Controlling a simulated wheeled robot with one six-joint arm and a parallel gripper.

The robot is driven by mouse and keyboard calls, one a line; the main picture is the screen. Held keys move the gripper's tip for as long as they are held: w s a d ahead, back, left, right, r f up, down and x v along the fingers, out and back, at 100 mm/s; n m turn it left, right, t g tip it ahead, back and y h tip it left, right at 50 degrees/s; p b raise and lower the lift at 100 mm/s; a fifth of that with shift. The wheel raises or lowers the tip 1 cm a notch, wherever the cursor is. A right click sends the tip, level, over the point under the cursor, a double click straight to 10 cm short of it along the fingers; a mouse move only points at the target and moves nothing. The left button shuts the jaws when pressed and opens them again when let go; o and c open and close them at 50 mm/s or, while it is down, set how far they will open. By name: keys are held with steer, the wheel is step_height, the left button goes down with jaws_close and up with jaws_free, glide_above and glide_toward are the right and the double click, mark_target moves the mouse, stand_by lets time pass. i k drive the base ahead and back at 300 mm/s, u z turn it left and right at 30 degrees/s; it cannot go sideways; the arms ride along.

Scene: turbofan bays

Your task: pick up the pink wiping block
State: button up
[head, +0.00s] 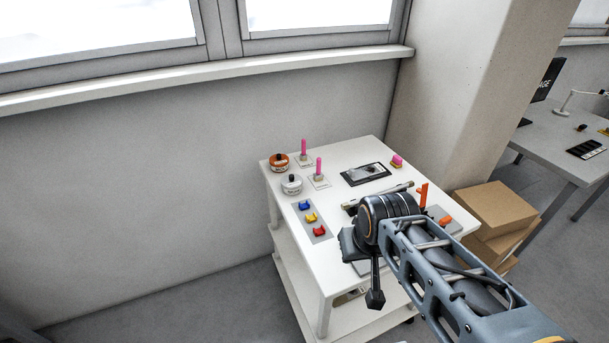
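The pink wiping block (397,160) lies near the far right corner of the white cart top (345,155), with a yellowish lower part. Nothing covers it. My gripper (375,298) hangs at the end of my arm, over the near front part of the cart, well short of the block. It looks small and dark, and its fingers cannot be told apart. I see nothing clearly held in it.
Two upright pink sticks (304,148) stand on small bases at the cart's back left, beside an orange-rimmed round tin (278,162) and a white tin (292,184). A dark framed panel (366,174) lies left of the block. An orange upright piece (422,194) stands near my arm. Cardboard boxes (494,208) are stacked right.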

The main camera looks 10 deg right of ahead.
mark_target(397, 161)
steer(key=u, duration=0.85)
steer(key=k, duration=1.7)
steer(key=z, duration=0.35)
steer(key=i, duration=1)
